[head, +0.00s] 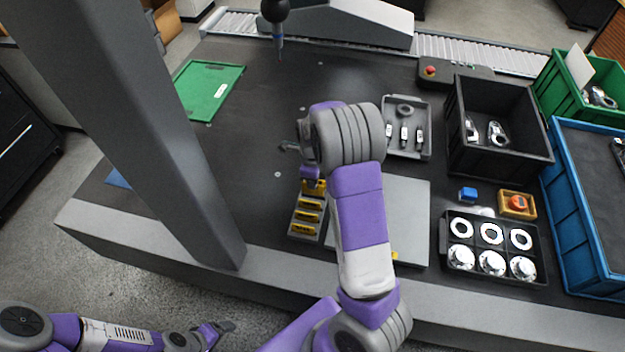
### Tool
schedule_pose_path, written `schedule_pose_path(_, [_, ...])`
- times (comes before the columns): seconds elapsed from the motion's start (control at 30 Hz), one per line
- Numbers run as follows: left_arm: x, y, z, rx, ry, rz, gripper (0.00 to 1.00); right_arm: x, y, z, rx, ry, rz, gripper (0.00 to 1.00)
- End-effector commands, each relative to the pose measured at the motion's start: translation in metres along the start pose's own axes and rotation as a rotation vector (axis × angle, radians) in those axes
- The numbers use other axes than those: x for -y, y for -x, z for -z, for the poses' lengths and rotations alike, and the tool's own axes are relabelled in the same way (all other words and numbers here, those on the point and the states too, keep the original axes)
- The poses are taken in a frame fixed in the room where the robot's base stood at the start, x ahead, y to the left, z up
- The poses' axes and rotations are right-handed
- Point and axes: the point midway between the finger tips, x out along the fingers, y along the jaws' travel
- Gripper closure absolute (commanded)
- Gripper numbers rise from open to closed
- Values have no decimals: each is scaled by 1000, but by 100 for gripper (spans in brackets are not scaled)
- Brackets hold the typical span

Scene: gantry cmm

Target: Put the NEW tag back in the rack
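A small grey rack (294,226) stands on the table in front of me, with yellow tags (308,216) lying in its slots. My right gripper (312,181) points down at the far end of the rack. A yellow tag (315,188) shows right under it and looks larger than the others. The fingertips are too small and covered to tell whether they close on this tag. The lettering is too small to read, so I cannot tell which tag is NEW. My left gripper (222,328) is low, in front of the table, away from the rack; its fingers are unclear.
A grey plate (408,210) lies right of the rack, with a small yellow patch (394,255) beside my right arm. Further right are a black tray (447,276) of rings and discs, a black bin (508,160) and a blue crate (572,215). A grey column (130,120) rises at left.

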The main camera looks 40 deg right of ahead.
Motion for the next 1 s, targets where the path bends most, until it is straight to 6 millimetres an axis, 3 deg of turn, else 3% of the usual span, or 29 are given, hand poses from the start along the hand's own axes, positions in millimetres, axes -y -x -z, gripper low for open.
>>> schedule_pose_path(1.0, [1, -3, 0, 0, 0, 0, 19, 0, -14, 0, -1, 0, -1, 100])
